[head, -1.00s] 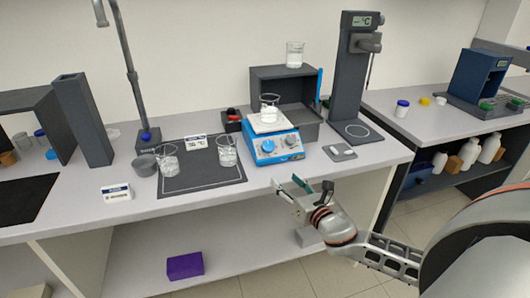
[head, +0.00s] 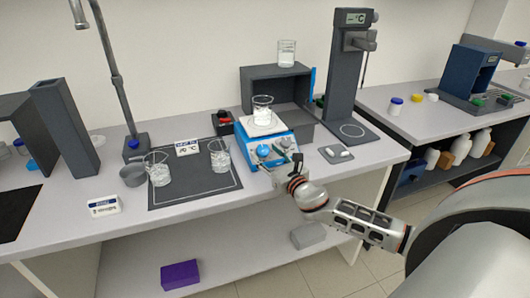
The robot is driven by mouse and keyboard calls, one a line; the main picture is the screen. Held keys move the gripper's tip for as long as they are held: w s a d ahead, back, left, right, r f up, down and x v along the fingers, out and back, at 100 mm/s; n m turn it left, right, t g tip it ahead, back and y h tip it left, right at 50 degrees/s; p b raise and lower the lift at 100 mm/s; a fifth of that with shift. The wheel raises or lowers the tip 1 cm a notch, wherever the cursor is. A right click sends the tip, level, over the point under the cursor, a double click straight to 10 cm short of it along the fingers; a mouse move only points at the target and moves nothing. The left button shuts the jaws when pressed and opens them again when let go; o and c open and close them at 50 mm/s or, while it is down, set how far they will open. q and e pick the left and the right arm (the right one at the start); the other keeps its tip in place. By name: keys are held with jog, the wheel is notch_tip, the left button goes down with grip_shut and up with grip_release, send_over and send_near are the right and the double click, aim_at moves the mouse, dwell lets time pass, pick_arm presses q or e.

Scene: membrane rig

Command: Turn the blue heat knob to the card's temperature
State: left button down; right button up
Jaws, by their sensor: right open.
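The blue-and-white hotplate (head: 249,148) stands on the bench with a glass beaker (head: 262,110) on its top plate. Its blue heat knob (head: 263,151) is on the front face, left of a grey knob (head: 285,142). My right gripper (head: 277,164) is open at the hotplate's front, just to the lower right of the blue knob. I cannot tell whether it touches the knob. A white card with a blue header (head: 187,148) stands behind the dark mat; it shows a temperature in °C, but its digits are too small to read surely. My left gripper is not in view.
Two beakers (head: 158,170) (head: 220,155) stand on the dark mat (head: 192,188). A white labelled block (head: 104,205) sits near the front edge. A grey tower with a °C display (head: 350,75) stands right of the hotplate, with a small tray (head: 336,153) before it.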

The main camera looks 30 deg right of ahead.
jog(key=shift+w, duration=0.6)
jog(key=c, duration=1.1)
jog(key=shift+m+h, duration=0.3)
jog(key=shift+m, duration=0.1)
jog(key=m+h, duration=0.3)
jog(key=m+g+h+p, duration=0.1)
jog(key=shift+a+m, duration=0.25)
jog(key=shift+m, duration=0.05)
jog(key=shift+w+a+r+m+g+h, duration=0.1)
jog(key=shift+m+g+h, duration=0.85)
jog(key=shift+m+h, duration=0.55)
jog(key=shift+w+m+g+h, duration=0.1)
jog(key=shift+m+g+h, duration=0.95)
jog(key=shift+m, duration=0.75)
jog(key=o, duration=1.1)
